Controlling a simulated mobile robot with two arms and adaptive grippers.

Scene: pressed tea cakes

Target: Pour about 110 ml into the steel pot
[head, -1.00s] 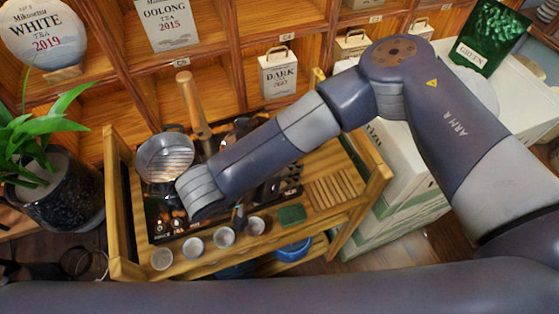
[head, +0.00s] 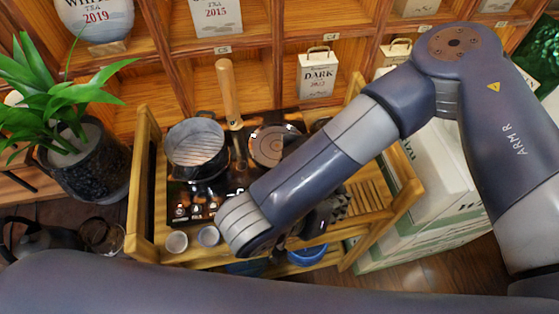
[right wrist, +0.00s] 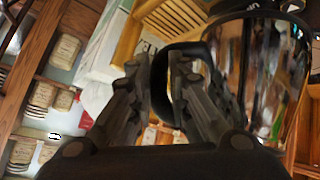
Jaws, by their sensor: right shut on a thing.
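A grey steel pot (head: 193,158) with a striped reflection stands at the left of the wooden cart. Another round metal vessel (head: 268,146) stands to its right; I cannot tell which is the task's pot. My right gripper (right wrist: 172,78) is shut on the dark loop handle (right wrist: 160,88) of a shiny, mirror-like vessel (right wrist: 255,65) in the right wrist view. Its contents are not visible. In the head view my right arm hides most of this gripper, over the cart's front right, to the right of the pot. My left gripper is out of view.
Two small white cups (head: 176,242) show at the cart's front edge. Shelves with tea packages (head: 318,75) stand behind, a potted plant (head: 85,160) on the left, and white boxes (head: 440,175) on the right.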

